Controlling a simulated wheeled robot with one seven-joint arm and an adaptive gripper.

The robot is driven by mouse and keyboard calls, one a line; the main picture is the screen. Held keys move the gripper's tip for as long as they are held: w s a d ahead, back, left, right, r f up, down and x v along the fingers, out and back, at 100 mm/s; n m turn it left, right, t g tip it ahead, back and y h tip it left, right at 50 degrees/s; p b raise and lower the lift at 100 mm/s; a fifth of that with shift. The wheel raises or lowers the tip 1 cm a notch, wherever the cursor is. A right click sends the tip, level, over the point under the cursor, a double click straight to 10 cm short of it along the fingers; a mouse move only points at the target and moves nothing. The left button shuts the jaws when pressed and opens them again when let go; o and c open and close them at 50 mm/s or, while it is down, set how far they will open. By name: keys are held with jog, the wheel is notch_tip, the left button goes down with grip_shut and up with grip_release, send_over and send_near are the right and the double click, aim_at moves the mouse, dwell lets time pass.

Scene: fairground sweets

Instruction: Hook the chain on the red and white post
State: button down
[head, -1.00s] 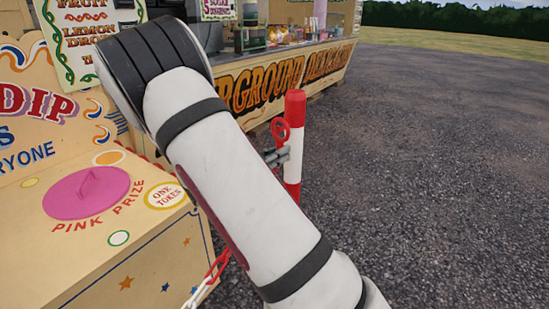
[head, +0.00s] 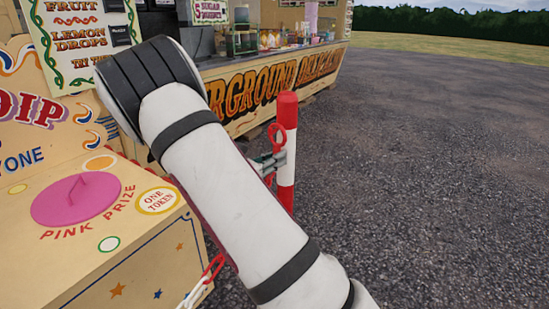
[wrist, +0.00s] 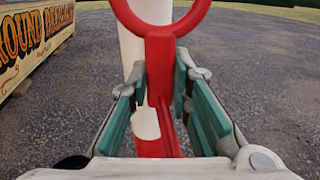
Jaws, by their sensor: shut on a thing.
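The red and white post (head: 287,170) stands upright right of my arm, with a red top and a white band. My gripper (head: 277,160) is beside the post, partly hidden behind my arm. In the wrist view, its teal pads (wrist: 162,105) are shut on the red end piece of the chain (wrist: 160,60). The ring of that piece rises above the pads, in front of the white part of the post (wrist: 135,45); I cannot tell whether they touch. Red and white links hang below. Lower chain links (head: 215,268) show left of my arm, near the yellow stall.
A yellow prize stall (head: 100,265) with a pink lid (head: 75,198) stands close on the left. A lettered sweets counter (head: 300,80) stands behind the post. The tarmac (head: 430,180) to the right is clear.

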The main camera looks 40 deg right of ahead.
dwell(0.4)
jog(key=c, duration=1.4)
grip_release()
jog(key=s+a, duration=0.1)
jog(key=a, duration=1.1)
